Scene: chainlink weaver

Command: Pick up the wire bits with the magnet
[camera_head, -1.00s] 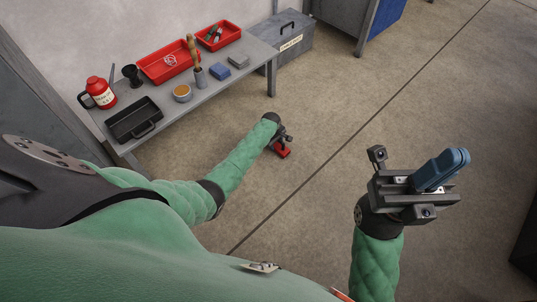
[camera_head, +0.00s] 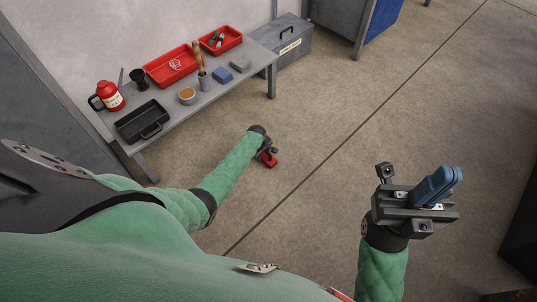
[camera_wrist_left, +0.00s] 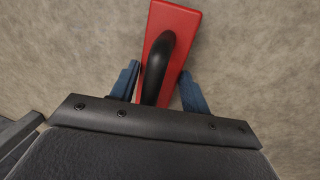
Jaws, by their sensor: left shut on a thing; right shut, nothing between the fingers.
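A red magnet with a black handle (camera_wrist_left: 183,30) is in my left gripper (camera_wrist_left: 160,88). In the head view the magnet (camera_head: 269,160) shows as a small red block at the end of my left arm, and the left gripper (camera_head: 266,150) points down over the concrete floor. My right gripper (camera_head: 438,187) is shut and empty, with its blue fingers together, over the floor at the right. I cannot make out any wire bits on the floor.
A grey bench (camera_head: 217,91) at upper left bears a black tray (camera_head: 133,127), a red bottle (camera_head: 110,95), a large red tray (camera_head: 150,77), a smaller red tray (camera_head: 206,46), a round tin (camera_head: 187,101) and a blue block (camera_head: 222,75). A grey box (camera_head: 289,60) stands beyond. The middle floor is clear.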

